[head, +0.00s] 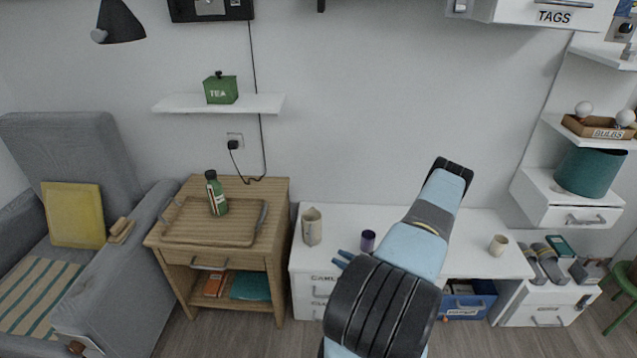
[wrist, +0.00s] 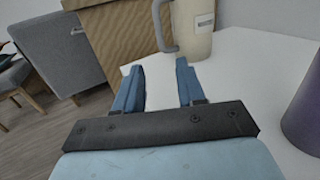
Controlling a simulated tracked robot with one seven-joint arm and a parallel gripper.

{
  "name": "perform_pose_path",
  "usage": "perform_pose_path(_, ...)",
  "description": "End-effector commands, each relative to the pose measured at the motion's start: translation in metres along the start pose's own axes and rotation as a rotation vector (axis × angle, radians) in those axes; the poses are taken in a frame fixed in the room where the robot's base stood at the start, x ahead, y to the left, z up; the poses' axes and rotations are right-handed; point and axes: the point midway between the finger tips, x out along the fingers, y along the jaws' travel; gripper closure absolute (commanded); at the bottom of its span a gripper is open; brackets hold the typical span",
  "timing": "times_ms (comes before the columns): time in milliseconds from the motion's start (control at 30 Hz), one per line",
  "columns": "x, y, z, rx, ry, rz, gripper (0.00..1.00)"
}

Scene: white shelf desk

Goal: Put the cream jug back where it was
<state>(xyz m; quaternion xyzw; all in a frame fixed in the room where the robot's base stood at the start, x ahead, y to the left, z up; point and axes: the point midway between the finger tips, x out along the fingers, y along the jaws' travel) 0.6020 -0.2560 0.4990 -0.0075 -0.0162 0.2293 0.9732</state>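The cream jug (head: 312,226) stands upright on the white desk (head: 340,214), near its left end. In the wrist view the jug (wrist: 197,32) is beyond my fingertips at the top, with its grey handle (wrist: 160,26) on its left side. The top of the jug is cut off there. My gripper (wrist: 160,64) is open, with nothing between its blue fingers, and is apart from the jug. In the head view my gripper (head: 340,258) shows only as blue fingertips at the desk's front, right of the jug; my arm hides the rest.
A dark purple cup (head: 367,241) stands on the desk right of the jug; it is also close at the right of the wrist view (wrist: 304,115). A beige cup (head: 498,245) stands at the right end. A wooden cabinet (head: 277,190) with a tray (head: 180,236) adjoins the desk's left.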

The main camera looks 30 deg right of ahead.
Motion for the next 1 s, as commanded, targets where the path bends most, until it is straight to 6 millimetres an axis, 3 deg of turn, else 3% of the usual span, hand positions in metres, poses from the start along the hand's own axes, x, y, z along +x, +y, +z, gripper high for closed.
perform_pose_path(167, 0.015, -0.007, 0.033, -0.053, 0.007, 0.092, 0.61)
perform_pose_path(467, 0.055, -0.008, 0.129, -0.211, 0.041, 0.369, 0.61)
perform_pose_path(767, 0.088, 0.012, 0.224, -0.382, 0.085, 0.633, 0.61)
perform_pose_path(1000, 0.106, 0.038, 0.294, -0.532, 0.13, 0.83, 0.61)
